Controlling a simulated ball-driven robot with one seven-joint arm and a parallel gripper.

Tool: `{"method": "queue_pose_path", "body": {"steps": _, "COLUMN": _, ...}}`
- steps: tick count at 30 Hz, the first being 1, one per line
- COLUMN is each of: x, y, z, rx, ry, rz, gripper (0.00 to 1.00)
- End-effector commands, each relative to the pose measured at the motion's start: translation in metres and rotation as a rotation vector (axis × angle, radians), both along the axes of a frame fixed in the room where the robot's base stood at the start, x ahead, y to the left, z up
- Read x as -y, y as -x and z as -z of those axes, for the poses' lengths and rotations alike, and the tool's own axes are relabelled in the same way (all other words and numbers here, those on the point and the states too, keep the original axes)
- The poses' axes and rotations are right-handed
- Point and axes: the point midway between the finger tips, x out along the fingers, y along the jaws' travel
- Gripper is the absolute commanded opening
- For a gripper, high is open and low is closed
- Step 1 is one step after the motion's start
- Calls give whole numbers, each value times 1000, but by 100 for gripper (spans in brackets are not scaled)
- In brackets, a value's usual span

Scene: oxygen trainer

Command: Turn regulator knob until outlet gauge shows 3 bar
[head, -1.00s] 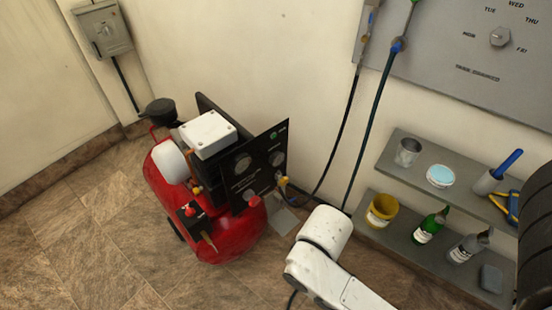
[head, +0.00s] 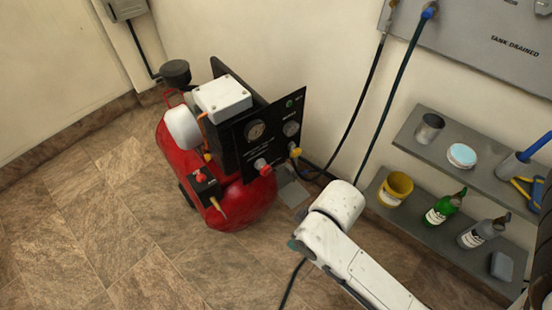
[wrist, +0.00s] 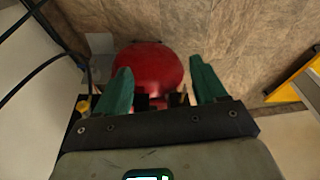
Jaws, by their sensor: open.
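The red compressor (head: 240,205) stands on the floor by the wall in the head view. Its black panel (head: 275,150) carries a left gauge (head: 256,130) and a right gauge (head: 291,128); both are too small to read. A red knob (head: 262,166) sits below the left gauge and a yellow fitting (head: 295,152) below the right one. I cannot tell for sure which is the regulator knob. My gripper (wrist: 160,66) is open and empty in the wrist view, with green fingers spread. The red tank (wrist: 150,66) lies beyond them. Nothing is between the fingers at contact.
A shelf (head: 415,235) with a yellow pot (head: 396,188) and bottles is on the right wall. Hoses (head: 372,80) hang from the grey wall board (head: 480,35). The tiled floor (head: 110,220) left of the compressor is clear.

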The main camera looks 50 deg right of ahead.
Motion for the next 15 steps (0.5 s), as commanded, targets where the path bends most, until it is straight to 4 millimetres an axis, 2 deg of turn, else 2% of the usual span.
{"method": "queue_pose_path", "body": {"steps": 1, "x": 1, "y": -12, "z": 30, "rx": 65, "ry": -14, "rz": 3, "gripper": 71}}
{"method": "queue_pose_path", "body": {"steps": 3, "x": 3, "y": -33, "z": 50, "rx": 177, "ry": -35, "rz": 10, "gripper": 71}}
{"method": "queue_pose_path", "body": {"steps": 9, "x": 17, "y": -84, "z": 89, "rx": 504, "ry": -74, "rz": 56, "gripper": 71}}
{"method": "queue_pose_path", "body": {"steps": 15, "x": 45, "y": -118, "z": 113, "rx": 829, "ry": -75, "rz": 148, "gripper": 71}}
